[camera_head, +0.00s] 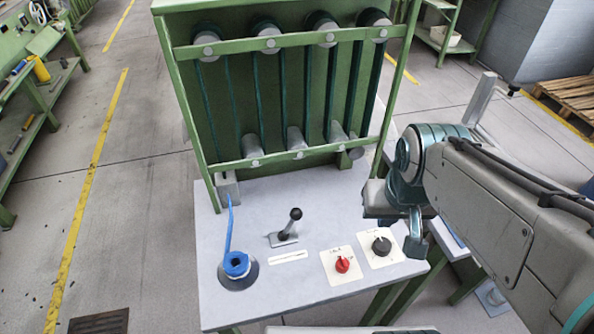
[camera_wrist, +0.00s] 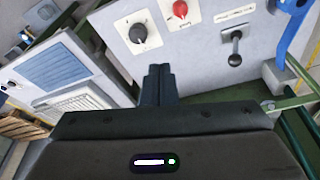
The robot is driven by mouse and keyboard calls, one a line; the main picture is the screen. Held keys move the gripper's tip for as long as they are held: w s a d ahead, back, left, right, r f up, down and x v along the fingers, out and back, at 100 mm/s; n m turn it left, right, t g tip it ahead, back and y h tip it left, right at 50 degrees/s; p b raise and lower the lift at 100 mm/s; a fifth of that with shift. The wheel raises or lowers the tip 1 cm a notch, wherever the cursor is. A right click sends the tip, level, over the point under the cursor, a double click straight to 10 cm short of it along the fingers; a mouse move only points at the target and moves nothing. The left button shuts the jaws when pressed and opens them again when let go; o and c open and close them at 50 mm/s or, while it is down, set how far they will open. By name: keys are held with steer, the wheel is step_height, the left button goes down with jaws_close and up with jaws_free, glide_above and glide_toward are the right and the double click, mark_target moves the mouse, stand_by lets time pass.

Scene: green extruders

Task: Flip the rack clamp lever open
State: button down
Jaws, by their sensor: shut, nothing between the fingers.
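The clamp lever (camera_head: 290,224) is a short grey lever with a black knob on a small plate, on the light grey panel (camera_head: 215,285) in front of the green rack. Its knob end points up toward the rack and slightly right. It also shows at the upper right of the wrist view (camera_wrist: 235,50). My gripper (camera_head: 414,248) is at the panel's right edge, to the right of the lever and apart from it. In the wrist view the fingers (camera_wrist: 158,82) are together and empty, pointing toward the panel near the black dial.
A red knob (camera_head: 342,264) and a black dial (camera_head: 381,245) sit between lever and gripper. The green rack (camera_head: 184,95) with rollers rises behind. A keyboard (camera_wrist: 85,100) lies beside the panel.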

steer(key=shift+s+d, duration=0.1)
stand_by(0.3)
steer(key=w+f+m+g+y+p, duration=0.1)
steer(key=w+f+m+y, duration=0.3)
steer(key=m, duration=0.4)
steer(key=w+f+m+g+y, duration=0.3)
steer(key=w+f+m+y, duration=0.2)
steer(key=w+m+y, duration=0.2)
steer(key=shift+w+d+f+m+p, duration=0.2)
steer(key=shift+w+d+m+p, duration=0.2)
steer(key=shift+w+m, duration=0.7)
steer(key=shift+w+a, duration=0.1)
